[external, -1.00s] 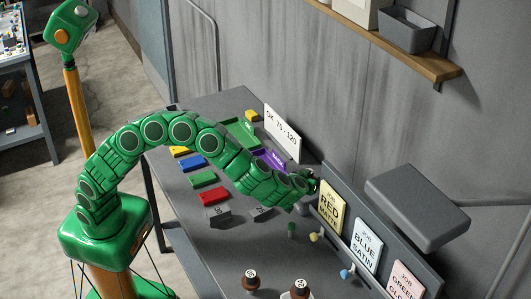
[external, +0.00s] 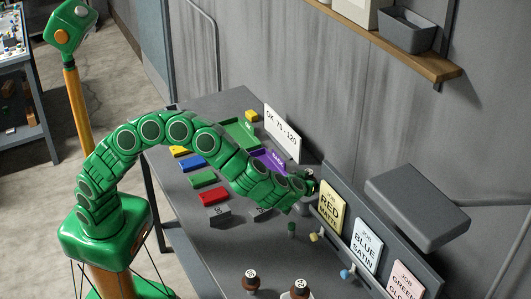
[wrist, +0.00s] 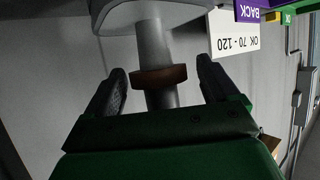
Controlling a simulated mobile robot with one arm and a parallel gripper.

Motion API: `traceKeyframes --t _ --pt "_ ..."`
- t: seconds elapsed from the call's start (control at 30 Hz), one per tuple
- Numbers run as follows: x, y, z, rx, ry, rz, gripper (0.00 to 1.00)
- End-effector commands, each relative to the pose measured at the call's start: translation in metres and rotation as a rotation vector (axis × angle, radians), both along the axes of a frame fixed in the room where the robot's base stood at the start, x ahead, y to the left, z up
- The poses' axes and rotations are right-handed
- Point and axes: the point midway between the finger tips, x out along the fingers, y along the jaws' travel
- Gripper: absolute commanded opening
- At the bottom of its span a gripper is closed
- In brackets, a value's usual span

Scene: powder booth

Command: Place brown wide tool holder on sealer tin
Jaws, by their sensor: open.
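My gripper (wrist: 164,88) is open in the wrist view, with one dark finger on each side of a brown, wide band (wrist: 158,77). The band sits around a grey shaft below a pale, rounded body and looks like the brown tool holder. A gap shows between it and each finger. In the external view my gripper (external: 311,183) is over the far side of the bench, beside the upright job cards, and hides what is between its fingers. I cannot pick out the sealer tin with certainty in either view.
The grey bench (external: 238,245) holds coloured blocks, a red one (external: 213,196) among them. The yellow job card (external: 331,208) and a grey box on an arm (external: 418,205) are close to my gripper's right.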

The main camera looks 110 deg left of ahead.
Motion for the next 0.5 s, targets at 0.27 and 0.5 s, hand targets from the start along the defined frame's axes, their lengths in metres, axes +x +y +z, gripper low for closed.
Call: traceKeyframes --t 0.27,0.5 --pt "-0.006 -0.043 0.022 0.000 -0.003 -0.003 0.88" --pt "-0.011 -0.074 0.036 -0.001 -0.002 -0.005 0.88"
